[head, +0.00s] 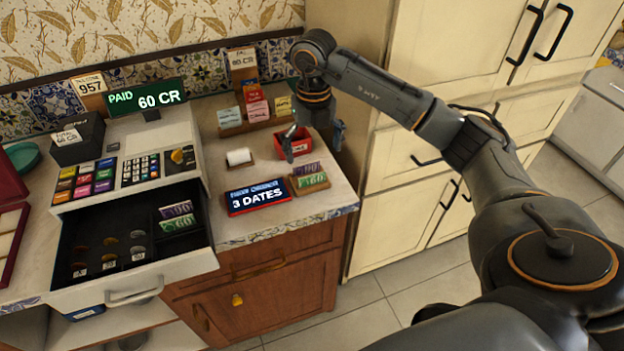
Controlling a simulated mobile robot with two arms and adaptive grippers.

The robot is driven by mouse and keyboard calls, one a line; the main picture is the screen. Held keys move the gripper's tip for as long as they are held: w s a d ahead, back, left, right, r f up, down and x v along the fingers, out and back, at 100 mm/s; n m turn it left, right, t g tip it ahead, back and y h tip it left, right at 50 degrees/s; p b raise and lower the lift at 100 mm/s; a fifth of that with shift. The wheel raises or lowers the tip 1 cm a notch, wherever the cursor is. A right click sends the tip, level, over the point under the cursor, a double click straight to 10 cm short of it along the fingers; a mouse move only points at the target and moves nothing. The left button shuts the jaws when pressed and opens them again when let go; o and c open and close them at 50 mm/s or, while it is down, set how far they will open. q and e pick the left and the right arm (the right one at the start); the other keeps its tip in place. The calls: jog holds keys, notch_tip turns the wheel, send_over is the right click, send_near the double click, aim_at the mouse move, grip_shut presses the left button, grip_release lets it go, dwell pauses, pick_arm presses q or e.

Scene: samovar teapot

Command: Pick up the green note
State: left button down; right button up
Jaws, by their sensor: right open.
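A green note (312,181) marked 60 stands in a small holder on the right part of the counter, in front of a purple note (305,169). Another green note (176,225) lies in the open cash drawer (135,292), below a purple note marked 100 (176,210). My right gripper (314,143) reaches in from the right and points down over the red tray (293,145), behind the notes on the counter. Its fingers are apart, with nothing seen between them. My left gripper is out of view.
A blue sign reading "3 DATES" (258,197) stands left of the note holder. A paper roll (239,157) and a card rack (254,111) are further back. Cream cabinets (446,60) rise close on the right. The drawer sticks out at the front left.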

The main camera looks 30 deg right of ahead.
aim_at(312, 177)
notch_tip(312, 177, down, 3)
jog(key=shift+f, duration=0.2)
notch_tip(312, 177, down, 5)
jog(key=shift+w+a+r+p, duration=0.1)
jog(key=shift+p, duration=0.85)
jog(key=shift+f, duration=0.35)
jog(key=c, duration=0.8)
